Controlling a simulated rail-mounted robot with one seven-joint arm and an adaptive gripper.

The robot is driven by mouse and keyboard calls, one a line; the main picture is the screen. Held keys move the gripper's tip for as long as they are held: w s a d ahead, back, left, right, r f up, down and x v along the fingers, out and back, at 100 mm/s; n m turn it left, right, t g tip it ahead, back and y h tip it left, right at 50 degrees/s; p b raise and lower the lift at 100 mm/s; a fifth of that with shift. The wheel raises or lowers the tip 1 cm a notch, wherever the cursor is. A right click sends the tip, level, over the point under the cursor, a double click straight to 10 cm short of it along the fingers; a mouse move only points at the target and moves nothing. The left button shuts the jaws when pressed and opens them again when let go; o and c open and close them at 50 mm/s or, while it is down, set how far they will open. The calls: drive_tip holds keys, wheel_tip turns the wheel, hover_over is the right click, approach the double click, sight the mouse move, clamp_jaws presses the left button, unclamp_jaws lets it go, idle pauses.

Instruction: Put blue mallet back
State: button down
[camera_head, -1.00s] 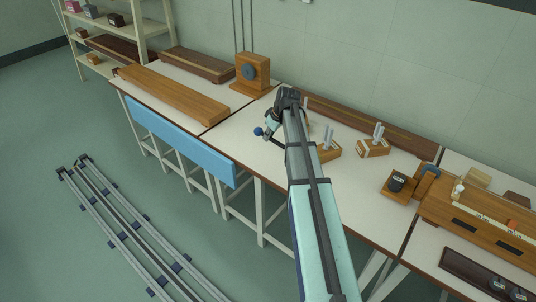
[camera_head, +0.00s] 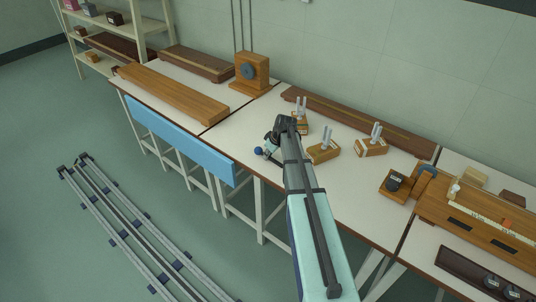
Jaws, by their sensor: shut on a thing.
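The blue mallet shows as a round blue head (camera_head: 258,151) just left of my gripper (camera_head: 268,154), over the front part of the middle white bench (camera_head: 238,135). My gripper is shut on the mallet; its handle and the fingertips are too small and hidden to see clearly. Three wooden boxes with upright metal forks stand on this bench: one behind my wrist (camera_head: 301,127), one right of my arm (camera_head: 323,152), and one farther right (camera_head: 370,148). I cannot tell which spot is the mallet's place.
A wooden stand with a black knob (camera_head: 393,185) is at the bench's right end. A long dark wooden beam (camera_head: 360,120) lies along the back. A wooden block with a dark disc (camera_head: 249,72) stands at the back left. Bare bench top lies between the boxes and the front edge.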

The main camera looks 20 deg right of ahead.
drive_tip(key=shift+f, duration=0.2)
drive_tip(key=c, duration=1.2)
unclamp_jaws()
drive_tip(key=shift+o, duration=0.2)
drive_tip(key=shift+r, duration=0.1)
drive_tip(key=shift+r, duration=0.2)
drive_tip(key=b+v, duration=0.2)
drive_tip(key=v, duration=1)
